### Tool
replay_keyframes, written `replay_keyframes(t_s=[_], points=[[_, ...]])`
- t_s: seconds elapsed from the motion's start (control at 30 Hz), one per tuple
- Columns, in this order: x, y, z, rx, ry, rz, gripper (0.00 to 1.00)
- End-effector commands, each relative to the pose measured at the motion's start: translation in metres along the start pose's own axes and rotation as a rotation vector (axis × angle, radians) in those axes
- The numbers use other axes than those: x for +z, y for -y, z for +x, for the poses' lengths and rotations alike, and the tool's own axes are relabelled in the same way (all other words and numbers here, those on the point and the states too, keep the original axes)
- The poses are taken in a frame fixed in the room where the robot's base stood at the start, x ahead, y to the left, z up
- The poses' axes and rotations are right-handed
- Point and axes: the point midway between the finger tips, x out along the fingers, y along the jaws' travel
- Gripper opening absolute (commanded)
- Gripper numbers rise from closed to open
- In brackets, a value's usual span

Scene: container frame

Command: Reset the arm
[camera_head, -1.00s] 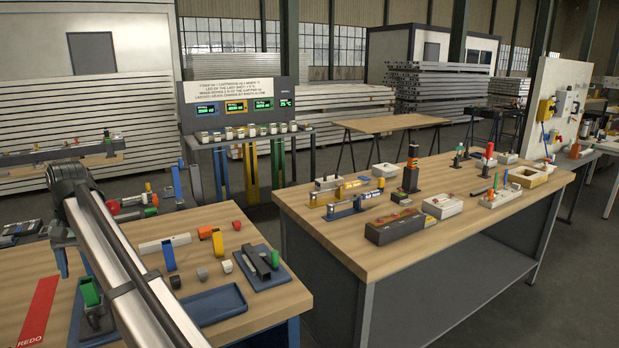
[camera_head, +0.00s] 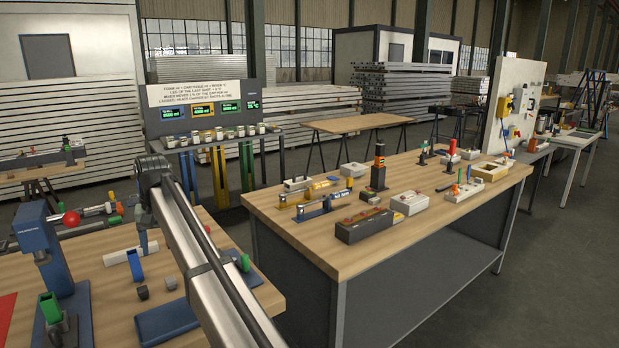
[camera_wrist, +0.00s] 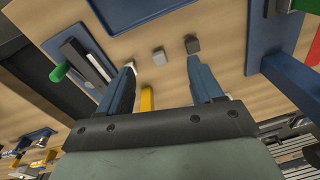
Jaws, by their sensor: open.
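My arm reaches across the near wooden bench in the head view. Its elbow is up and its lower end hangs over the bench, partly hidden behind the arm links. In the wrist view my gripper (camera_wrist: 162,72) has its two blue-grey fingers spread wide with nothing between them. A light grey cube (camera_wrist: 159,57) and a dark grey cube (camera_wrist: 192,46) lie on the bench beyond the fingertips, apart from them. A yellow piece (camera_wrist: 147,98) shows beyond the left finger's base.
A second bench (camera_head: 375,245) with several fixtures stands to the right, across a gap. A display panel (camera_head: 203,108) stands behind.

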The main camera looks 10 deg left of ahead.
Motion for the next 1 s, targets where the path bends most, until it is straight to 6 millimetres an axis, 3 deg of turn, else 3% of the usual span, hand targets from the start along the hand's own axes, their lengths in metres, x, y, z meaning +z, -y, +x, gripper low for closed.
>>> replay_keyframes(t_s=[0.03,0.2,0.43,0.53,0.77,1.0], points=[[-0.017,-0.031,-0.005,0.025,-0.018,0.030,0.66],[-0.052,-0.121,-0.018,0.113,-0.071,0.105,0.66],[-0.077,-0.218,-0.033,0.208,-0.114,0.179,0.66],[-0.079,-0.256,-0.024,0.240,-0.116,0.206,0.66],[-0.053,-0.305,0.057,0.248,-0.064,0.229,0.66],[-0.005,-0.356,0.165,0.237,0.013,0.257,0.66]])
